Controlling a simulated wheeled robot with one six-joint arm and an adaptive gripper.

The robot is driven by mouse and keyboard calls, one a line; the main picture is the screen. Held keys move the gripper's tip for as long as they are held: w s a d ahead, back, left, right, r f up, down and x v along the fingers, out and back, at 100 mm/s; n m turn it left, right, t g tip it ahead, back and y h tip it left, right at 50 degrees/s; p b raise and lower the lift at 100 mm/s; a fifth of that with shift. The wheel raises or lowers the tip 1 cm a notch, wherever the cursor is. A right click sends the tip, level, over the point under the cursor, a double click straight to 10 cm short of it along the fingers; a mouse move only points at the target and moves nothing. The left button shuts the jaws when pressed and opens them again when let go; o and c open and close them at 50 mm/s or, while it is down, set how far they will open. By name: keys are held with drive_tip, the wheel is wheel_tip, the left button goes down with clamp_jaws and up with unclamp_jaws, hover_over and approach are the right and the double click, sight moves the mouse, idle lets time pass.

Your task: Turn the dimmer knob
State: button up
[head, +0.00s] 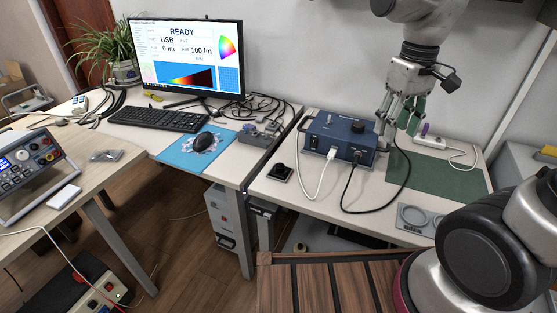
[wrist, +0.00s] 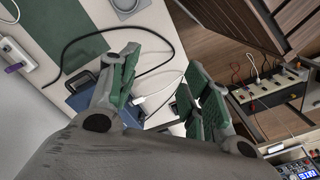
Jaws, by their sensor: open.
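A blue box (head: 340,137) stands on the right-hand table, with a black knob (head: 357,127) on its top and a white and a black cable at its front. A small dark square unit with a round black top (head: 279,171) lies to its left; I cannot tell which one is the dimmer knob. My gripper (head: 399,122) points down beside the box's right end, fingers apart, with nothing seen between them. In the wrist view my gripper (wrist: 158,80) has its green-padded fingers spread, and the left finger partly hides the blue box (wrist: 78,98).
A green mat (head: 440,172) and a white power strip (head: 429,142) lie right of the box. A grey plate with rings (head: 414,218) is at the front edge. Cables loop over the table.

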drive_tip(key=w+a+f+n+g, duration=0.1)
drive_tip(key=w+a+f+n, duration=0.2)
drive_tip(key=w+a+f, duration=0.3)
drive_tip(key=n, duration=0.6)
hover_over(280, 165)
drive_tip(key=s+d, duration=0.2)
drive_tip(key=s, duration=0.1)
drive_tip(key=shift+h, duration=0.4)
drive_tip(key=f, duration=1.2)
drive_tip(key=shift+w+a+f, duration=0.1)
drive_tip(key=shift+w, duration=0.1)
drive_tip(key=shift+w+a+r+n+t+y, duration=0.2)
drive_tip(key=shift+w+a+r+t, duration=0.1)
drive_tip(key=shift+w+a, duration=0.25)
drive_tip(key=shift+w+a+r+n+t+y, duration=0.1)
drive_tip(key=shift+w+a+r+n+t, duration=0.15)
drive_tip(key=shift+w, duration=0.45)
drive_tip(key=shift+a+r+n, duration=0.1)
drive_tip(key=shift+r+n, duration=0.05)
drive_tip(key=shift+n, duration=0.2)
drive_tip(key=shift+f, duration=0.3)
wheel_tip(280, 165, down, 7)
drive_tip(key=shift+f, duration=0.15)
drive_tip(key=shift+c, duration=0.2)
